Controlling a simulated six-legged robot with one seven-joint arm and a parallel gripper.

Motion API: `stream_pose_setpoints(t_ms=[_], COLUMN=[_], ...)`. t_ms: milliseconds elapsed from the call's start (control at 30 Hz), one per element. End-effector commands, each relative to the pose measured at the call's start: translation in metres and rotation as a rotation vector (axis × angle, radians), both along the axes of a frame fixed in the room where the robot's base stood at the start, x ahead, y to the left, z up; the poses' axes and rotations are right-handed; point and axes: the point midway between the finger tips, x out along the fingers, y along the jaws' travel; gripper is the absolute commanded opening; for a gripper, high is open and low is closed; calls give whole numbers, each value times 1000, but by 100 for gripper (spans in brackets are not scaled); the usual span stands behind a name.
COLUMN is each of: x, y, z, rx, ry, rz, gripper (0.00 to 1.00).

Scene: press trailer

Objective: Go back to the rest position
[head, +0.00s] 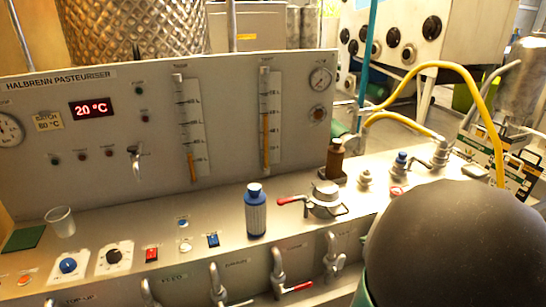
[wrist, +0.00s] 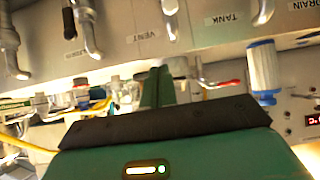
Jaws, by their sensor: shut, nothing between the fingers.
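My gripper (wrist: 158,86) shows in the wrist view as a dark green narrow pair of fingers, closed together with nothing between them. Its wide green body with a black edge fills the bottom of that view. In the head view a large dark rounded part of my arm covers the lower right, and the fingers are not visible there. The fingers point toward the pasteuriser panel (head: 235,135), which carries a red display reading 20 °C (head: 91,108). The wrist picture appears upside down, with the TANK and VENT labels at its top.
On the ledge stand a blue-capped bottle (head: 255,212), a clear cup (head: 61,222), a red-handled valve (head: 322,200) and a brown bottle (head: 335,158). Several taps (head: 278,270) jut from the front edge. A yellow hose (head: 440,66) arches at the right. The bottle also shows in the wrist view (wrist: 263,70).

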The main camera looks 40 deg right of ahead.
Motion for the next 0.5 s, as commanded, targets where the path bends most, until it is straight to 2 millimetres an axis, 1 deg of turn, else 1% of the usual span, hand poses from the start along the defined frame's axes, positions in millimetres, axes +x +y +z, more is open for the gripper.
stream_pose_setpoints(t_ms=[100,167,267,367,400,467,500], x=[0,3,20,48,59,72,78], y=[1,5,26,69,92,127,149], z=[0,2,9,22,28,36,41], rx=[1,8,48,128,166,220,250], ry=[0,-3,-10,-8,4,33,58], rz=[1,11,62,158,203,269,308], gripper=[0,0,0,0,0,0,0])
